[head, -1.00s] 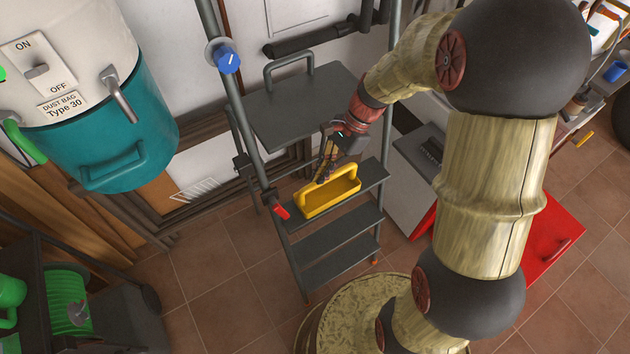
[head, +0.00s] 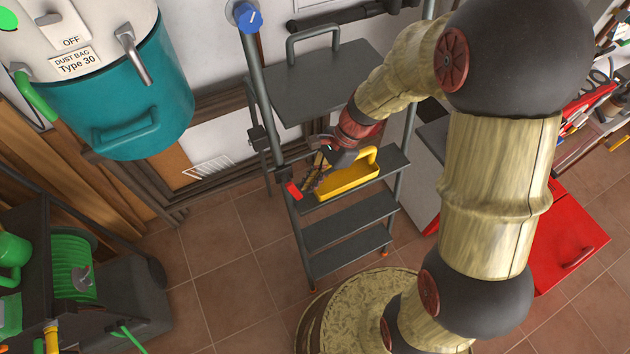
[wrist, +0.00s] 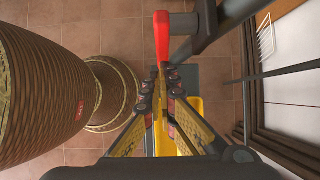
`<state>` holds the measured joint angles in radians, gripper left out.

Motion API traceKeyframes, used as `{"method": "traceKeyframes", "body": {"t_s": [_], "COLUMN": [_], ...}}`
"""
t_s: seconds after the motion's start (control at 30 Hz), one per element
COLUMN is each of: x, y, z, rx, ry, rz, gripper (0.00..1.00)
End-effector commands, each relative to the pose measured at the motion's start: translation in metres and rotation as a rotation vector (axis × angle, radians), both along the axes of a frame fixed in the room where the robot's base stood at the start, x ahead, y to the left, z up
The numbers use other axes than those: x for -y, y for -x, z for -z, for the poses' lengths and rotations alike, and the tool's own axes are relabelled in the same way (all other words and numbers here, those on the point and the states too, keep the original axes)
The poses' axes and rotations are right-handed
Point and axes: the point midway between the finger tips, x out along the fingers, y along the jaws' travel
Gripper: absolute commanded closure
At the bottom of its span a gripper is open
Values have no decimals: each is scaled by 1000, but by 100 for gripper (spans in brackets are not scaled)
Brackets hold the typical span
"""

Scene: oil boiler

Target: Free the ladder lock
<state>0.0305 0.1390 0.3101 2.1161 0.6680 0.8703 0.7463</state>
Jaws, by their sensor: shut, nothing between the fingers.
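The ladder (head: 345,235) stands against the wall, with a red lock lever (head: 294,190) on its left rail. The lever also shows in the wrist view (wrist: 162,37), just beyond my fingertips. My gripper (head: 308,188) is close to the right of the lever in the head view. In the wrist view my gripper (wrist: 165,75) is shut and empty, its tips at the near end of the lever. I cannot tell whether they touch it.
A yellow tray (head: 350,187) sits on the ladder step beside my gripper, partly below the fingers in the wrist view (wrist: 195,108). A blue knob (head: 246,16) is higher on the left rail. A teal dust collector (head: 140,105) hangs at left. Tiled floor is clear left of the ladder.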

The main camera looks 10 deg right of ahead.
Motion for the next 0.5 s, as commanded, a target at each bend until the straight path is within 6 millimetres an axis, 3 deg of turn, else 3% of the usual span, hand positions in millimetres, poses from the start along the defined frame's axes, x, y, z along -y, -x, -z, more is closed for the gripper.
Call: {"method": "traceKeyframes", "body": {"t_s": [0.5], "x": [-8], "y": [3], "z": [11], "rx": [-2], "ry": [0], "rz": [-1], "gripper": [100]}}
